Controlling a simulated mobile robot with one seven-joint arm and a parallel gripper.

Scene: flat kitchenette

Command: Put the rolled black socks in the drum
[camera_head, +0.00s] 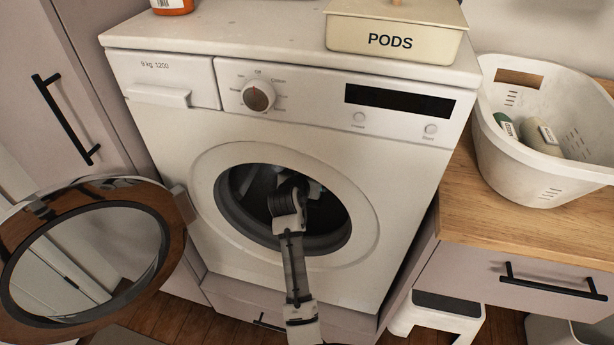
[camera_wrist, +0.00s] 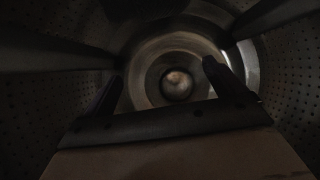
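The washing machine's drum (camera_head: 262,185) is open at the front, and its inside is dark. My arm reaches through the round opening. In the wrist view, my gripper (camera_wrist: 165,86) is inside the drum (camera_wrist: 285,105), pointing at its back wall. Its two fingers are spread wide apart, with nothing between them. Past them are the perforated wall and the round metal hub (camera_wrist: 177,84). In the head view the fingertips are hidden inside the dark opening. I cannot make out the rolled black socks in either view; the lower drum is hidden by my gripper.
The round door (camera_head: 85,255) stands swung open to the left. A white basket (camera_head: 540,175) holding a green and a beige item stands on the wooden counter (camera_head: 470,215) at right. A PODS box (camera_head: 392,40) sits on the machine. A white stool (camera_head: 436,312) stands below the counter.

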